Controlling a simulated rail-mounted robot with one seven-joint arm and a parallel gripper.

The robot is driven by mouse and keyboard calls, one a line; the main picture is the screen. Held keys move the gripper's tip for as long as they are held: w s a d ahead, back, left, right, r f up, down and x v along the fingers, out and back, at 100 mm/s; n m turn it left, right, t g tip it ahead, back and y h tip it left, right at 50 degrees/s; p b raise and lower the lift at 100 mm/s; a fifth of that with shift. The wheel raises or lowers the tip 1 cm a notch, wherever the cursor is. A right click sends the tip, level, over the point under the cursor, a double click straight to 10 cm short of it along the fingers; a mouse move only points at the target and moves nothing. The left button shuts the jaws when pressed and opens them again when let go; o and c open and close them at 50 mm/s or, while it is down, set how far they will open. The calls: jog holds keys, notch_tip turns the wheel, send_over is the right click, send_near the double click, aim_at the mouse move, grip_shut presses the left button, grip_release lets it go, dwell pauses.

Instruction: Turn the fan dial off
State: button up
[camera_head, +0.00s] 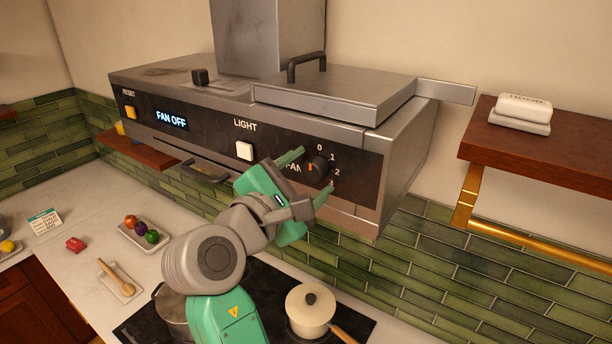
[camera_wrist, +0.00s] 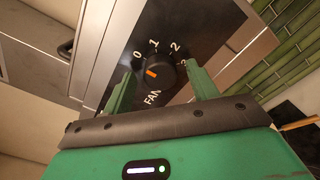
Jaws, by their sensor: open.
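The fan dial (camera_head: 318,166) is a round black knob with an orange mark, on the dark front panel of the hood, with numbers 0 to 3 around it. In the wrist view, the dial (camera_wrist: 162,74) shows its orange mark on the left part of its face; I cannot tell exactly which number it points to. The hood display (camera_head: 171,119) reads "FAN OFF". My gripper (camera_head: 317,170) is open in front of the panel. In the wrist view, my gripper's fingers (camera_wrist: 162,66) stand either side of the dial, with gaps visible.
A white light button (camera_head: 244,150) and a yellow reset button (camera_head: 131,112) sit further left on the panel. Below are a cream pot (camera_head: 309,312) and a grey pot (camera_head: 172,312) on the hob. A wooden shelf (camera_head: 560,145) with a brass rail is at right.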

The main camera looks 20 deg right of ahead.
jog(key=b+v, duration=0.2)
jog(key=v, duration=0.5)
jog(key=shift+s+a, duration=0.25)
jog(key=shift+a, duration=0.05)
jog(key=s+a+r+m+t+y, duration=0.5)
jog(key=s+a+m+t+y, duration=0.1)
jog(key=s+m+t+y, duration=0.1)
jog(key=s+a+r+m+t+y, duration=0.6)
jog(key=s+m+t+y, duration=0.2)
jog(key=s+m, duration=0.1)
jog(key=shift+s, duration=0.25)
